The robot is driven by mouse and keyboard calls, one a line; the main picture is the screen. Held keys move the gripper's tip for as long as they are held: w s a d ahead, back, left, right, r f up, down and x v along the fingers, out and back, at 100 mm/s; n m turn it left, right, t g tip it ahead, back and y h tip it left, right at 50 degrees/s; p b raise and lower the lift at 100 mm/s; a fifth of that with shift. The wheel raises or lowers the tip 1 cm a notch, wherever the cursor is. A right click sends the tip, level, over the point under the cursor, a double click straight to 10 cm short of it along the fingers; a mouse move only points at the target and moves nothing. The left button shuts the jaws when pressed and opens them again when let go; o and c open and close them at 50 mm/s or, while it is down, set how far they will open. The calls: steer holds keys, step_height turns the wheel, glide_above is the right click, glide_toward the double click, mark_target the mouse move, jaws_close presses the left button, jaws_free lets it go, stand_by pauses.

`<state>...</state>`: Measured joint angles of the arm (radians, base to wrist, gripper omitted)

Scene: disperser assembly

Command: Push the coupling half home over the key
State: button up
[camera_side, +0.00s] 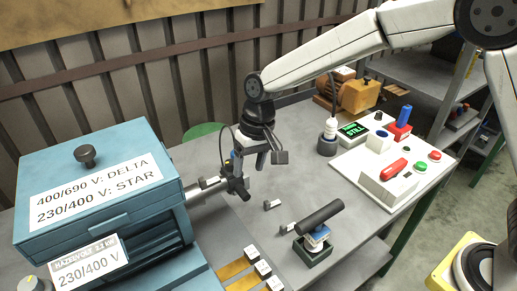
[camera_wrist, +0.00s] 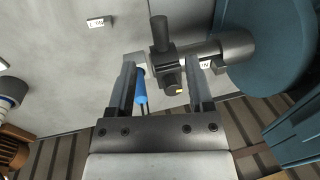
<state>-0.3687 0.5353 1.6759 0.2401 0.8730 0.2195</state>
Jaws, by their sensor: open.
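The blue motor (camera_side: 100,190) stands at the left of the side view, with a grey shaft (camera_side: 205,188) sticking out to the right. A dark coupling half (camera_side: 236,182) sits at the shaft's outer end; in the wrist view this dark part (camera_wrist: 164,62) shows crosswise to the shaft. I cannot see the key clearly or tell how far on the part sits. My gripper (camera_side: 262,158) is open above and just beyond the shaft end. In the wrist view its fingers (camera_wrist: 160,68) are spread, with the dark part in the gap between them; contact is unclear.
Small labelled blocks (camera_side: 272,204) lie on the grey bench. A dark cylinder on a block stand (camera_side: 318,222) is at the front. A white panel (camera_side: 350,165) with buttons and a red-handled item lies right, with a dark pot (camera_side: 327,146) beside it. Bench between is clear.

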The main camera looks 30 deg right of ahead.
mark_target(245, 191)
steer(key=shift+a+f, duration=0.25)
steer(key=shift+f, duration=0.9)
steer(key=shift+a+f, duration=0.2)
steer(key=shift+f, duration=1)
steer(key=shift+a+f, duration=0.25)
steer(key=shift+f, duration=0.9)
jaws_close()
